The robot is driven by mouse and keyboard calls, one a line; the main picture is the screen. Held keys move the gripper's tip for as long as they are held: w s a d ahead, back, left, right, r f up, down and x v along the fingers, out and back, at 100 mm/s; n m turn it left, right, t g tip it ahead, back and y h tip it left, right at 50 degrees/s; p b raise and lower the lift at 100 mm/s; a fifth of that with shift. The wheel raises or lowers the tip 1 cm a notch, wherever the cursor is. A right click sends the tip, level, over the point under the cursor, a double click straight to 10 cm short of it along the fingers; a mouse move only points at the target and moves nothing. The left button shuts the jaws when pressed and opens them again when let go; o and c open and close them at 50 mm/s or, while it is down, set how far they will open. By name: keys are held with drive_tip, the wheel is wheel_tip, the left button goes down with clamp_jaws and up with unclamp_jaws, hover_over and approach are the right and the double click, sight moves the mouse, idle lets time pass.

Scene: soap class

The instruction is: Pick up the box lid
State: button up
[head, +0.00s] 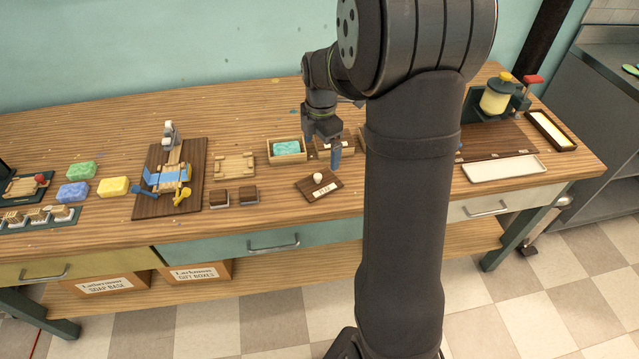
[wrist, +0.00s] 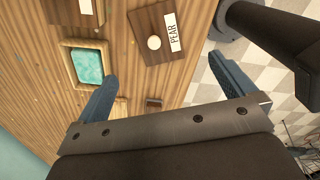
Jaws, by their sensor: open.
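The box lid (head: 325,181) is a dark brown wooden plate with a round white knob and a white label. It lies flat on the table near the front edge, turned at an angle. In the wrist view the lid (wrist: 150,24) shows near the top, its label reading PEAR. My gripper (head: 322,150) has blue fingers and hangs above the table, behind the lid in the head view and apart from it. In the wrist view my gripper (wrist: 165,68) is open with nothing between its fingers; the lid lies beyond the fingertips.
A wooden box with turquoise contents (head: 287,148) stands left of my gripper. Another wooden box (head: 348,142) is partly hidden behind the gripper. Two small dark blocks (head: 248,194) and a slatted wooden rack (head: 234,167) lie further left. A pale tray (head: 503,169) lies right of my arm.

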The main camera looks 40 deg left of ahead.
sight(319, 178)
drive_tip(key=f, duration=1.2)
drive_tip(key=shift+s+a, duration=0.1)
drive_tip(key=shift+a, duration=0.1)
drive_tip(key=shift+c, duration=0.4)
drive_tip(key=c, duration=1)
